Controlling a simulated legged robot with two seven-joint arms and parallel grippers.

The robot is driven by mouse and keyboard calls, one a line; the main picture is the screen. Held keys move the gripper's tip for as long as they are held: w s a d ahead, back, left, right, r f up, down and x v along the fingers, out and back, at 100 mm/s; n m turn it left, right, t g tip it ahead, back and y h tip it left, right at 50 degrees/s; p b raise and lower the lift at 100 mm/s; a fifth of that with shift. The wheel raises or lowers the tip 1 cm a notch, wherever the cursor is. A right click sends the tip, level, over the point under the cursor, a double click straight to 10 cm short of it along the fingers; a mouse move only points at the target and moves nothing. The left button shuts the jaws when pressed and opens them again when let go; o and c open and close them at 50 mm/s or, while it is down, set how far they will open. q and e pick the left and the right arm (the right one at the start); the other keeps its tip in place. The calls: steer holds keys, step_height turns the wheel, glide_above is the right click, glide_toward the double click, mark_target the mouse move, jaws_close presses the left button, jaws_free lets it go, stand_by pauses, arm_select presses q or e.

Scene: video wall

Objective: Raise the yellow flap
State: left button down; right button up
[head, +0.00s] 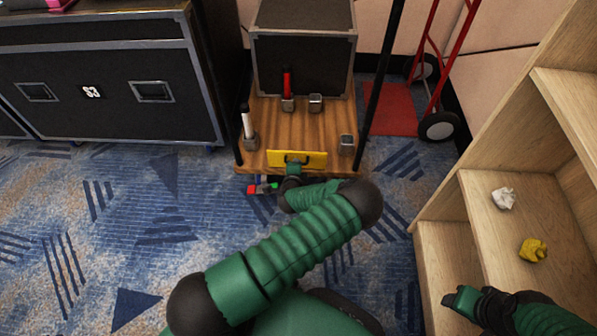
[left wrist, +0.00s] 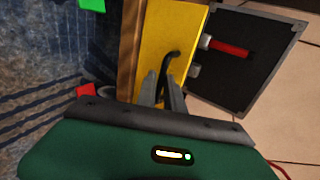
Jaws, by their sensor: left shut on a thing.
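The yellow flap (head: 315,160) is at the front edge of a wooden board (head: 265,115) in the head view, with a dark handle on its face. It also shows in the left wrist view (left wrist: 165,28), where the dark handle (left wrist: 174,55) curves out from it. My left gripper (head: 292,169) is at the flap's front, shut on the handle; its two fingers (left wrist: 163,88) show around the handle in the left wrist view. The flap's exact tilt is hard to tell. My right gripper (head: 452,301) is at the lower right by the shelf; its jaws are unclear.
The board carries a red-handled lever (head: 287,85), a white-handled lever (head: 247,122) and small grey blocks. A black case (head: 305,62) stands behind. A wooden shelf (head: 480,225) with crumpled pieces is at right, a large case (head: 90,90) at left. Carpet is open at left.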

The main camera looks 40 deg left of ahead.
arm_select(q)
steer(key=shift+s+d+f+g, duration=0.2)
steer(key=shift+s+f, duration=0.25)
steer(key=shift+f, duration=0.05)
steer(key=shift+s+d+f+g, duration=0.2)
steer(key=shift+s+f, duration=0.2)
steer(key=shift+f, duration=0.05)
arm_select(e)
steer(key=shift+s+d+f, duration=0.2)
steer(key=shift+s+d, duration=0.05)
steer(key=shift+d, duration=0.2)
arm_select(q)
steer(key=c, duration=1.5)
jaws_free()
steer(key=shift+f, duration=0.15)
